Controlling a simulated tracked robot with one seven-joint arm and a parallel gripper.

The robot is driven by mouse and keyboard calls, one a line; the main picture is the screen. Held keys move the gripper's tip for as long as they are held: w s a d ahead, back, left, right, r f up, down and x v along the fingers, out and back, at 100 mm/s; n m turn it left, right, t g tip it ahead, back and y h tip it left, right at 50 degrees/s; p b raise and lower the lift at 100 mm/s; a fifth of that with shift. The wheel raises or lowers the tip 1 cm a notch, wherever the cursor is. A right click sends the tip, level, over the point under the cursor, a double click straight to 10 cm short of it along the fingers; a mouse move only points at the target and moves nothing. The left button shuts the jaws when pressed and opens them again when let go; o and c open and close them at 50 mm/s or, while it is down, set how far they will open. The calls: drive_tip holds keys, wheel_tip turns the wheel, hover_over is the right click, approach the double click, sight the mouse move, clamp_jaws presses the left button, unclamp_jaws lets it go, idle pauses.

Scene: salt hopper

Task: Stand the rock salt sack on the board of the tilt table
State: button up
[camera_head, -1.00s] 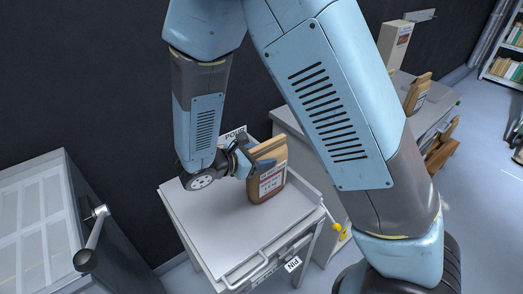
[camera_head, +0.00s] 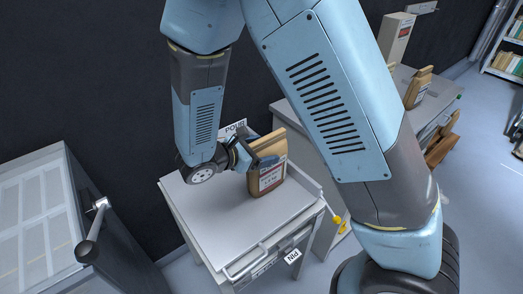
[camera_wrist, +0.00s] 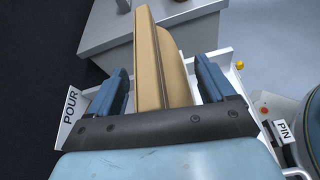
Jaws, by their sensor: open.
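The rock salt sack (camera_head: 267,178), brown paper with a white and red label, stands upright on the white board (camera_head: 208,214) of the tilt table, toward its back right. My gripper (camera_head: 257,157) is at the sack's upper part. In the wrist view my gripper (camera_wrist: 164,88) is open, with one blue finger on each side of the sack (camera_wrist: 160,62). A gap shows between the sack and each finger there. The sack's underside is hidden, but it appears to rest on the board.
A POUR sign (camera_head: 235,128) is at the table's back edge and a PIN tag (camera_head: 292,257) at its front. A yellow knob (camera_head: 337,219) is on the right. A grey cabinet with a lever (camera_head: 92,232) stands left. Another sack (camera_head: 418,87) stands on the counter (camera_head: 397,112) behind.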

drive_tip(key=v, duration=1.2)
drive_tip(key=w+d+r+m+g+y, duration=0.15)
drive_tip(key=d+r+m+g, duration=0.35)
drive_tip(key=d, duration=0.5)
drive_tip(key=d+r+m+g+y, duration=0.25)
drive_tip(key=d+r+m, duration=0.4)
drive_tip(key=d, duration=0.35)
drive_tip(key=s+d+r+m+t+y, duration=0.4)
drive_tip(key=s+d+r+m+y, duration=0.2)
drive_tip(key=d+r+m, duration=0.3)
drive_tip(key=s+d+m, duration=0.1)
drive_tip(key=d+m, duration=0.2)
drive_tip(key=shift+s+d+r+t+y, duration=0.2)
drive_tip(key=shift+s+r+t+y, duration=0.15)
drive_tip(key=shift+y, duration=0.05)
drive_tip(key=shift+m, duration=0.25)
